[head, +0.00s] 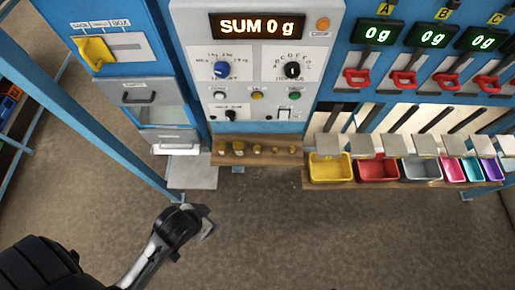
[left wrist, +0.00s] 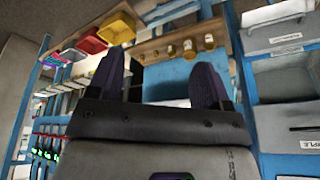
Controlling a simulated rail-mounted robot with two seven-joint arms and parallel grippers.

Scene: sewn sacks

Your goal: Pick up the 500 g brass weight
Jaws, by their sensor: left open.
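Several brass weights stand in a row on a wooden shelf (head: 228,160) below the sum panel. They seem to get smaller toward the right in the head view; a larger one (head: 238,147) is near the left end. Their markings are too small to read, so I cannot tell which is 500 g. The left wrist view also shows some weights, including a brass weight (left wrist: 210,42) beyond the fingers. My left gripper (left wrist: 158,82) is open and empty, with its fingers wide apart. In the head view my left arm is below and left of the shelf, apart from it. My right gripper is not in view.
A blue post (head: 110,135) and a grey drawer unit (head: 155,100) stand on the left. The floor in front is clear.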

